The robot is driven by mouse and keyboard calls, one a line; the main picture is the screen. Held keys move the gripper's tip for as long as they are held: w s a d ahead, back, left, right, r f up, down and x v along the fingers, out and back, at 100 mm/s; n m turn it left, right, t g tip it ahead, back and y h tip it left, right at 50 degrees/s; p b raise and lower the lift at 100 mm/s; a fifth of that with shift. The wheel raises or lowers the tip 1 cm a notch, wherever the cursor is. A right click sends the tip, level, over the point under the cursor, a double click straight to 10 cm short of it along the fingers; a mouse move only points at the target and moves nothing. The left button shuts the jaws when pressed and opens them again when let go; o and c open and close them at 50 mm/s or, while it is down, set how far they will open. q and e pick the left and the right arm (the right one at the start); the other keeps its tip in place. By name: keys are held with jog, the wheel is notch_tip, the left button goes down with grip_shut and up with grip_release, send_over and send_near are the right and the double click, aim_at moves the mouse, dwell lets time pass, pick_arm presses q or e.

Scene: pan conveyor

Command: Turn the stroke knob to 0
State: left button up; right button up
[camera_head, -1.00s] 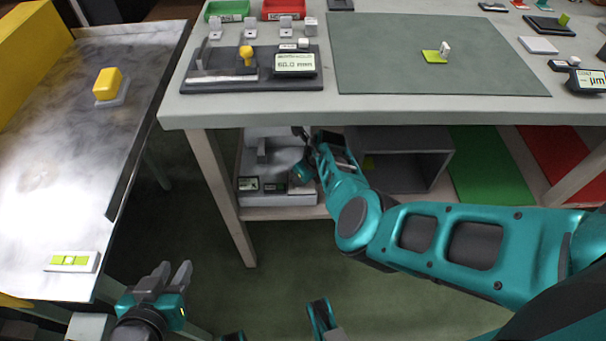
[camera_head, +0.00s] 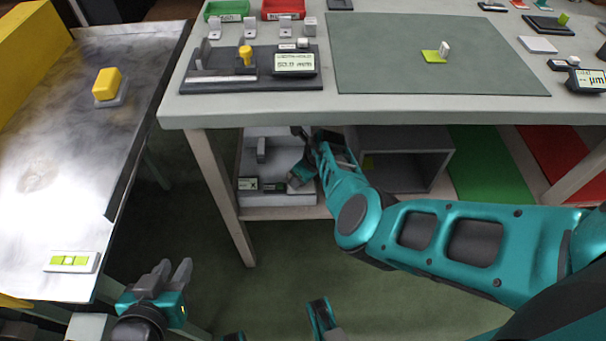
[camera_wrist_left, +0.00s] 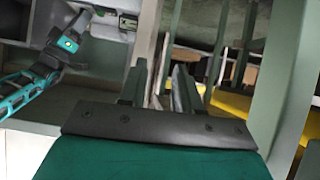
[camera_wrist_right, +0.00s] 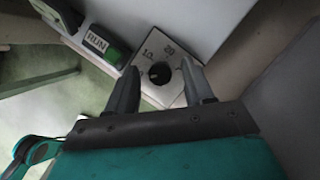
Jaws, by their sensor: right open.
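The knob (camera_wrist_right: 158,74) is a round black dial on a white plate marked 10 and 20, in the right wrist view. Its exact setting is too small to tell. My right gripper (camera_wrist_right: 160,64) is open, with one finger on each side of the knob in that view; I cannot tell whether they touch it. In the head view, the device (camera_head: 283,187) with the knob stands on the shelf under the table, and my right gripper partly hides it. My left gripper (camera_head: 172,272) is open and empty, low at the left; its fingers also show in the left wrist view (camera_wrist_left: 160,75).
The table (camera_head: 400,112) overhangs the shelf, and a grey box (camera_head: 405,160) stands right of the device. A metal-topped bench (camera_head: 80,150) is at the left. The floor between is clear.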

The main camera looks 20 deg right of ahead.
jog(key=shift+r+p, duration=0.25)
jog(key=shift+p, duration=0.05)
jog(key=s+r+p, duration=0.1)
jog(key=p, duration=0.1)
jog(key=s+d+r+p, duration=0.1)
jog(key=r+p, duration=0.1)
jog(key=shift+p, duration=0.4)
pick_arm(q)
notch_tip(320, 180, up, 8)
jog(key=s+a+p, duration=0.1)
jog(key=a+p, duration=0.1)
jog(key=p, duration=0.4)
jog(key=shift+s+a+r+y, duration=0.15)
jog(key=shift+y, duration=0.25)
pick_arm(e)
jog(key=s+d, duration=0.5)
jog(key=s, duration=0.4)
jog(key=shift+s+d+f, duration=0.2)
jog(key=shift+d+f, duration=0.05)
jog(key=shift+f, duration=0.1)
